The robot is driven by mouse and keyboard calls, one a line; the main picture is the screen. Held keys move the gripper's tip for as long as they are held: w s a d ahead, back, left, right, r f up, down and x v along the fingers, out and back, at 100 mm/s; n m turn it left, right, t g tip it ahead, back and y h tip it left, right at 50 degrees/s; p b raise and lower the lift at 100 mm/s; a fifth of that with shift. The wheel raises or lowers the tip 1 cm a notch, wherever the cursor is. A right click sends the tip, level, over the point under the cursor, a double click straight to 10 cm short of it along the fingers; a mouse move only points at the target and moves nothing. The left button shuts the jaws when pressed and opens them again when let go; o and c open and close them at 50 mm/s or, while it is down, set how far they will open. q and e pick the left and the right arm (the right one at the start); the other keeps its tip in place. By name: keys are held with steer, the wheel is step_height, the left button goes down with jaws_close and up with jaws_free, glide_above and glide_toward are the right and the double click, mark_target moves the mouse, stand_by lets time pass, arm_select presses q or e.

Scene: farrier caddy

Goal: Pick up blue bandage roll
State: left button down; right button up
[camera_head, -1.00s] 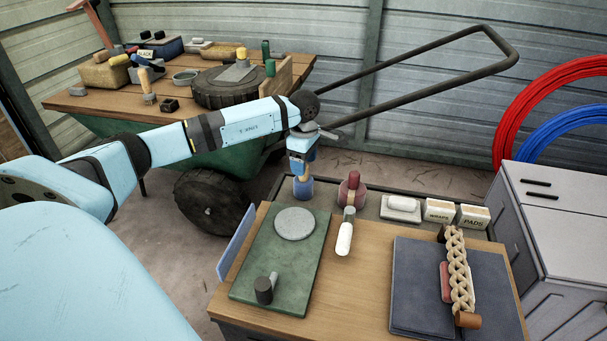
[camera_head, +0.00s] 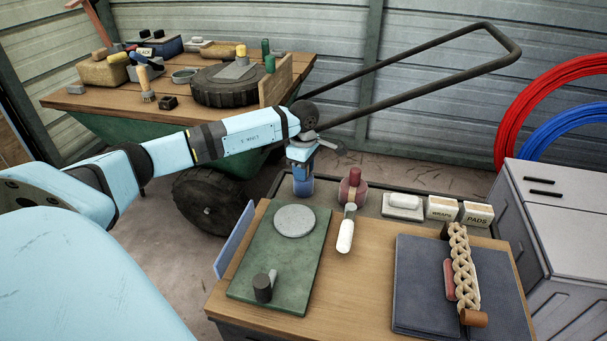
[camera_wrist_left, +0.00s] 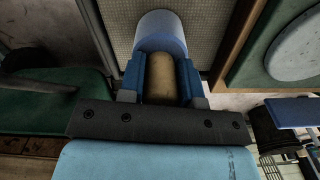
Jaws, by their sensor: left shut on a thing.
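The blue bandage roll (camera_head: 303,188) stands upright at the left end of the grey tray behind the wooden table. My left gripper (camera_head: 302,174) comes down on it from above and is shut on its tan upper part. In the left wrist view the fingers (camera_wrist_left: 160,82) press on both sides of the tan part, and the roll's blue body (camera_wrist_left: 162,32) shows beyond them. I cannot see a gap under the roll. My right gripper is not in view.
A dark red roll (camera_head: 352,190) stands just right of my gripper. A white-handled tool (camera_head: 346,235), a green board (camera_head: 265,285) and a dark mat (camera_head: 420,300) lie on the table. A cart (camera_head: 120,118) with a long handle stands behind my arm.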

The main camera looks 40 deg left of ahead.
arm_select(q)
steer(key=shift+r, duration=0.5)
step_height(320, 180, up, 4)
steer(key=shift+w+r+p, duration=0.1)
steer(key=shift+r+p, duration=0.15)
steer(key=shift+p, duration=0.85)
step_height(320, 180, up, 15)
steer(key=p, duration=0.4)
steer(key=shift+f+p, duration=0.2)
steer(key=shift+p, duration=0.1)
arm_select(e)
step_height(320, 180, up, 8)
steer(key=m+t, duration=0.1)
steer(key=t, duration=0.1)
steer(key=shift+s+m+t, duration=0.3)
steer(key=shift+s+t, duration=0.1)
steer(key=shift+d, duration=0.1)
arm_select(q)
steer(key=c, duration=1.5)
jaws_free()
jaws_close()
